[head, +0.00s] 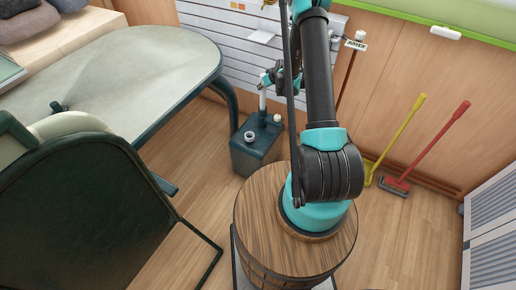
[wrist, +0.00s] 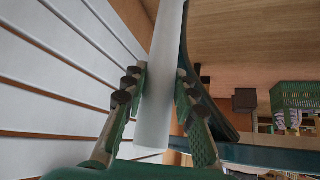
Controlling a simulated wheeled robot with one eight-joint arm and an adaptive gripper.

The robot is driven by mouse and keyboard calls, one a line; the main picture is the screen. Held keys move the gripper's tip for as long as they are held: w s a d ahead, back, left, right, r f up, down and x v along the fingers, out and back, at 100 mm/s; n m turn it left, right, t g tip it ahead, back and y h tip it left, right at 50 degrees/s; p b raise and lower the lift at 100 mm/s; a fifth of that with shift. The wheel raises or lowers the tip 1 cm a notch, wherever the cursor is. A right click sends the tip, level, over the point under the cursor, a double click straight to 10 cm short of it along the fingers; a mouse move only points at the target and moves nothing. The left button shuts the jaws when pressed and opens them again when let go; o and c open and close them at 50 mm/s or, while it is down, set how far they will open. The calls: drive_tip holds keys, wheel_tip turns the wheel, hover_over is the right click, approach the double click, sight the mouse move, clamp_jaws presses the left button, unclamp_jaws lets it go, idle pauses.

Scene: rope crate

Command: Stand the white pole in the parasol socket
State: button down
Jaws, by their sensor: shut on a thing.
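The white pole (wrist: 160,85) runs between the two fingers of my gripper (wrist: 160,80) in the wrist view, and the fingers are shut on it. In the head view the pole (head: 262,100) shows as a short, near-upright white piece below my gripper (head: 268,80). Its lower end is over or at the top of a dark green box-like base (head: 252,160). The base carries a pale ring-shaped opening (head: 249,135), which looks like the socket, and a pale knob (head: 277,118). The pole appears beside the ring, not in it; I cannot tell whether it touches the base.
A slatted white wall panel (head: 225,50) stands behind the base. A pale-topped table (head: 130,75) is on the left, with a dark green chair (head: 75,210) before it. A yellow broom (head: 400,135) and a red broom (head: 435,140) lean at right. Floor left of the base is clear.

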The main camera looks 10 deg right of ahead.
drive_tip(key=shift+f, duration=0.6)
idle(0.7)
drive_tip(key=c, duration=1.1)
unclamp_jaws()
drive_tip(key=v, duration=1.2)
